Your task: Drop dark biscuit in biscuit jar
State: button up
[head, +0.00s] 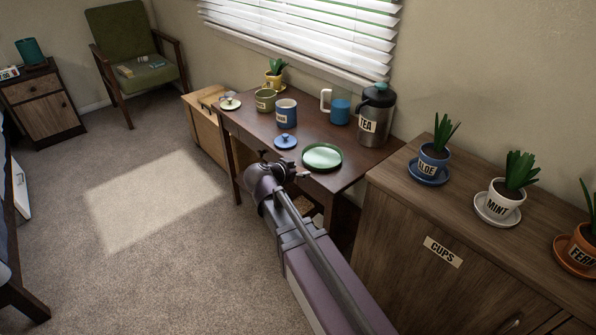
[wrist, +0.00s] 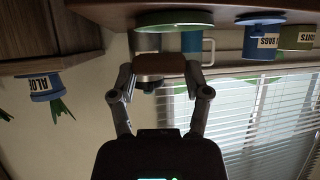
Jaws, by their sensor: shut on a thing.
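My gripper (wrist: 160,72) is shut on a brown, dark biscuit (wrist: 160,67), seen between the two fingers in the upside-down wrist view. In the head view my gripper (head: 274,166) is at the front edge of the desk, near the green tray; the biscuit cannot be made out there. The olive biscuit jar (head: 265,101) stands at the back left of the desk, apart from the gripper, its top seemingly open. In the wrist view this jar (wrist: 297,38) is at the upper right, its label partly cut off, reading "UITS".
A blue jar (head: 286,115) stands beside the biscuit jar. A blue lid (head: 285,141) and a green-rimmed tray (head: 322,156) lie nearer the front. A blue mug (head: 341,111), a TEA flask (head: 375,117) and a potted plant (head: 274,76) stand behind. A light lid (head: 230,102) lies far left.

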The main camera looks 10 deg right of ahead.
aim_at(264, 109)
jog(key=k, duration=0.65)
jog(key=u, duration=0.45)
jog(key=i, duration=1.9)
jog(key=z, duration=0.35)
